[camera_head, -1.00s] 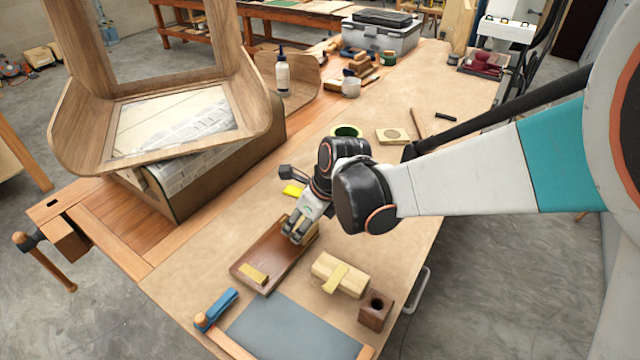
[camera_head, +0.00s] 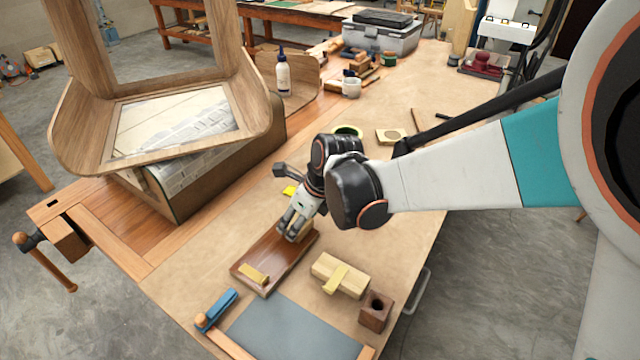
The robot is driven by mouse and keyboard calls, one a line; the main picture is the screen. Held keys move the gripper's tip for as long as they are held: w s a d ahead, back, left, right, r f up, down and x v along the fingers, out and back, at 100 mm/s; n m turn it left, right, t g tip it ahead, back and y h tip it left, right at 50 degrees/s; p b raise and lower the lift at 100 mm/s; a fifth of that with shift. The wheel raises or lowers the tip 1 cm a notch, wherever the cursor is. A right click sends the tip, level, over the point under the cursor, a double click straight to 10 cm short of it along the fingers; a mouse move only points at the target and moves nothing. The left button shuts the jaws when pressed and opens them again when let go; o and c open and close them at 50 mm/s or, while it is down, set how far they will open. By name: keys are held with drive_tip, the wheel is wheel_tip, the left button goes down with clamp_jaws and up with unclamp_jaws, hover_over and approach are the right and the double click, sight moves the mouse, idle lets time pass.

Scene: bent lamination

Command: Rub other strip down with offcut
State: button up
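A brown board (camera_head: 277,262) lies on the bench in the middle foreground. A small pale wood piece (camera_head: 254,275) lies on its near left end. My gripper (camera_head: 289,228) points down at the board's far end. I cannot make out a separate strip there.
Right of the board are a pale block with a yellow crosspiece (camera_head: 340,276) and a dark block with a hole (camera_head: 376,311). A blue-handled tool (camera_head: 216,309) and a grey sheet (camera_head: 290,332) lie in front. A bent wood frame (camera_head: 160,130) stands at left.

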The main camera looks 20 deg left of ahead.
drive_tip(key=shift+r+p, duration=2.1)
drive_tip(key=shift+r, duration=0.9)
